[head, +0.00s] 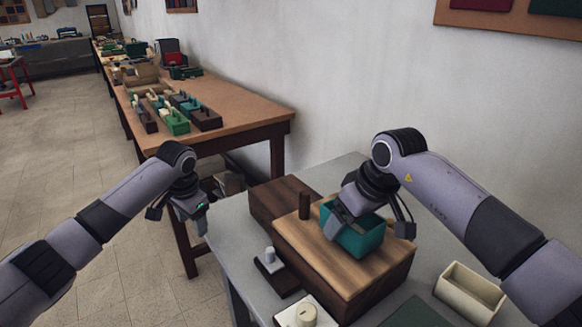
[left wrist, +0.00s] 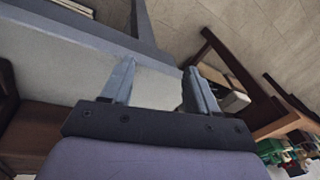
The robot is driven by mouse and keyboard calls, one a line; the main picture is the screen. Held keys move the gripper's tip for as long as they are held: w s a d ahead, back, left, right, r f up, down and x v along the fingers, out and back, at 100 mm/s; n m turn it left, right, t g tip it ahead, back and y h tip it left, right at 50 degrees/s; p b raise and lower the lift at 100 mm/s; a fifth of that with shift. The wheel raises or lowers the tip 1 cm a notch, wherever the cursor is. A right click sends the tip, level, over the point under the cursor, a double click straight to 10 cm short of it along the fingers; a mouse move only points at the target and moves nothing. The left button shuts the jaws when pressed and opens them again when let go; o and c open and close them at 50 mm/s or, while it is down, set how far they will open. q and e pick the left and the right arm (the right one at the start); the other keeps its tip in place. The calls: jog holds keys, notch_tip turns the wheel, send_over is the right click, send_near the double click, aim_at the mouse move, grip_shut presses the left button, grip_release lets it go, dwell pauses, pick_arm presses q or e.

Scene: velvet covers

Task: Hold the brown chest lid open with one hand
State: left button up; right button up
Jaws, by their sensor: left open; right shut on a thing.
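The brown wooden chest (head: 345,283) stands on the grey table. Its lighter wooden top looks shut, with a dark brown peg-like knob (head: 305,206) near its back left corner. A teal open box (head: 355,243) is on or just above that top; I cannot tell if it touches. My right gripper (head: 336,227) is shut on the teal box's left wall, and its fingertips are partly hidden. My left gripper (head: 198,214) is open and empty beside the table's left edge, left of the chest. Its two fingers show apart in the left wrist view (left wrist: 160,78).
A darker brown block (head: 283,196) adjoins the chest at the back. On the grey table (head: 232,232) are a dark block with a white knob (head: 270,259), a cream knobbed piece (head: 305,315) and a cream open box (head: 470,290). A long wooden bench (head: 235,105) holds several boxes.

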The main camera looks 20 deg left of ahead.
pick_arm(q)
jog(key=w+d+r+m+t+h, duration=0.1)
jog(key=w+d+r, duration=0.1)
jog(key=d+r, duration=0.35)
jog(key=w+d+r+m+h, duration=0.1)
jog(key=w+d+r, duration=0.25)
jog(key=d, duration=0.35)
notch_tip(320, 180, up, 8)
jog(key=m+h, duration=0.2)
send_over(301, 194)
jog(key=s+a, duration=0.1)
jog(key=s, duration=0.1)
jog(key=shift+t, duration=0.3)
jog(key=x, duration=0.9)
jog(key=shift+w+a+f, duration=0.1)
grip_shut()
jog(key=shift+a, duration=0.1)
